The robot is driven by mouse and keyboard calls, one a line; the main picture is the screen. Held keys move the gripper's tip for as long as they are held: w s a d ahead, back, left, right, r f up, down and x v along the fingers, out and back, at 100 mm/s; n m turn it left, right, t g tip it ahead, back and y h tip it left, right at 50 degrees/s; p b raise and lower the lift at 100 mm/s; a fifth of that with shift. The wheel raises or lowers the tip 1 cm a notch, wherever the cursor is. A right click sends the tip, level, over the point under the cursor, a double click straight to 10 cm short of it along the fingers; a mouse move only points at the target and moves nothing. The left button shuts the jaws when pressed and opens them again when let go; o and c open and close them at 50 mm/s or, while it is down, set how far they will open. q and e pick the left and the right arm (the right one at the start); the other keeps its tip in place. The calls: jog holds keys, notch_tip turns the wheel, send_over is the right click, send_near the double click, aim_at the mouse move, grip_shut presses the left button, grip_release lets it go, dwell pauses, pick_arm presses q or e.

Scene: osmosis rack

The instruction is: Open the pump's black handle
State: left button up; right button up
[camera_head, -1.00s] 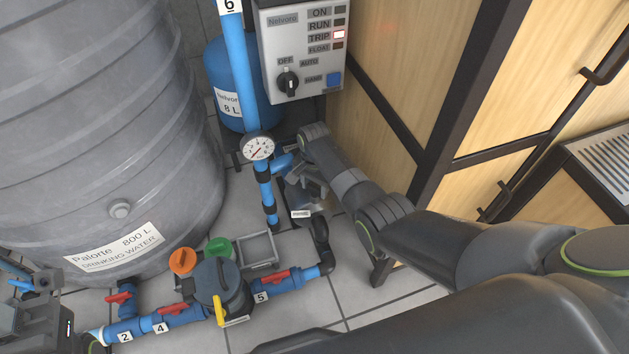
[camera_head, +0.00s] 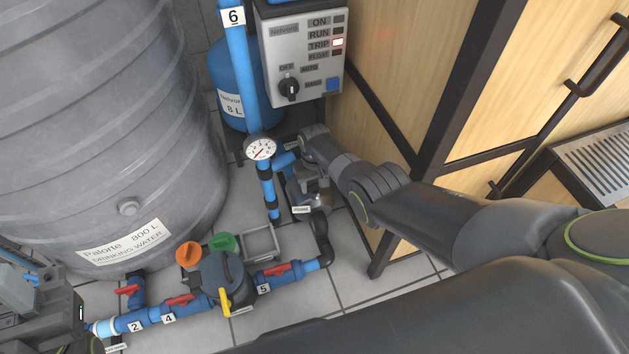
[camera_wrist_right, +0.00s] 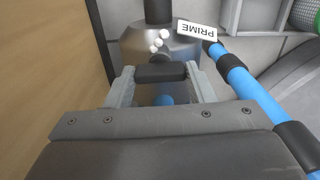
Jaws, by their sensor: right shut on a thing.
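The pump (camera_head: 323,203) is a grey metal body on the floor behind the pipes, partly hidden by my right arm. In the right wrist view its rounded metal top (camera_wrist_right: 185,50) lies ahead, with a white PRIME tag (camera_wrist_right: 197,29) beside it. The black handle (camera_wrist_right: 160,72) is a short dark bar across the space between my right gripper's fingers (camera_wrist_right: 162,84). The right gripper is shut on it. In the head view this gripper (camera_head: 304,172) is small and partly hidden by its wrist. My left gripper (camera_head: 78,322) is at the lower left edge, its fingers unclear.
A large grey water tank (camera_head: 110,130) fills the left. A control box (camera_head: 302,55) with TRIP lit hangs above the pump. A pressure gauge (camera_head: 260,148) and blue pipe (camera_head: 268,190) stand close left of the arm. Wooden cabinets (camera_head: 410,80) bound the right.

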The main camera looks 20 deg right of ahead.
jog(key=n, duration=0.5)
jog(key=shift+n, duration=0.4)
dwell(0.3)
jog(key=o, duration=1)
